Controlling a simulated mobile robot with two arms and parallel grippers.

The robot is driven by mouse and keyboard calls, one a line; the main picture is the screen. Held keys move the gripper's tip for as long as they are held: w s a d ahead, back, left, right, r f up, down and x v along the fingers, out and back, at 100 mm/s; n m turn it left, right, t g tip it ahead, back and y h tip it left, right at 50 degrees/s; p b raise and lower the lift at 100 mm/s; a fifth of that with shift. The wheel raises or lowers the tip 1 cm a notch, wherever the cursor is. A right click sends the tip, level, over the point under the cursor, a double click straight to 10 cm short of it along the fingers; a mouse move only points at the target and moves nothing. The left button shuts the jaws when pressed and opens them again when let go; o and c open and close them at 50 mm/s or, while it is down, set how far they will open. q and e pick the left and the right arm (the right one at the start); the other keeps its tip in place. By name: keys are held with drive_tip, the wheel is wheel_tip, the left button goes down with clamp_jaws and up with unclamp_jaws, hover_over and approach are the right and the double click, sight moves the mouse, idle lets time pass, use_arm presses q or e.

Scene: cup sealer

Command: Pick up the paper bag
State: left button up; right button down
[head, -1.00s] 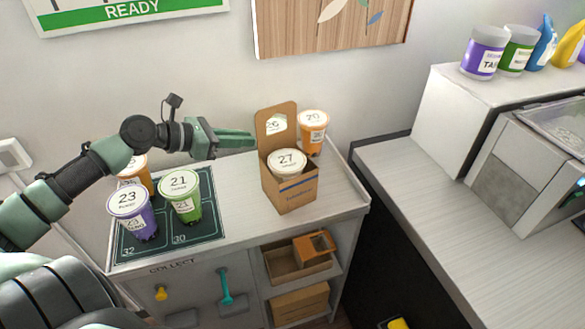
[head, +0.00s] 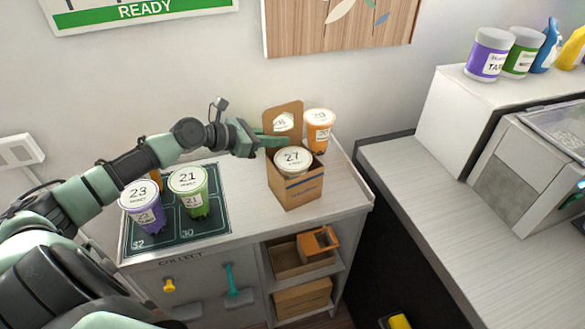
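The paper bag (head: 298,192) is a brown cardboard carrier with a tall back panel. It stands upright on the collect counter (head: 245,235). A cup marked 27 (head: 293,159) sits in its front, and another lid shows through the opening in the panel. My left gripper (head: 279,141) has its green fingers at the left side of the panel, overlapping it in the head view. I cannot tell whether the fingers touch the panel or how far apart they are. My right gripper is not in view.
Cups 23 (head: 141,203) and 21 (head: 189,190) stand on the dark mat (head: 170,235), with an orange cup partly hidden behind my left arm. Another orange cup (head: 319,128) stands behind the bag on the right. The counter's front right corner is clear.

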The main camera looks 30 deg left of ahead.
use_arm(q)
drive_tip(key=shift+x, duration=1.2)
drive_tip(key=shift+c, duration=0.3)
clamp_jaws()
drive_tip(key=shift+w+r, duration=0.1)
drive_tip(key=shift+r, duration=0.05)
drive_tip(key=shift+r, duration=0.1)
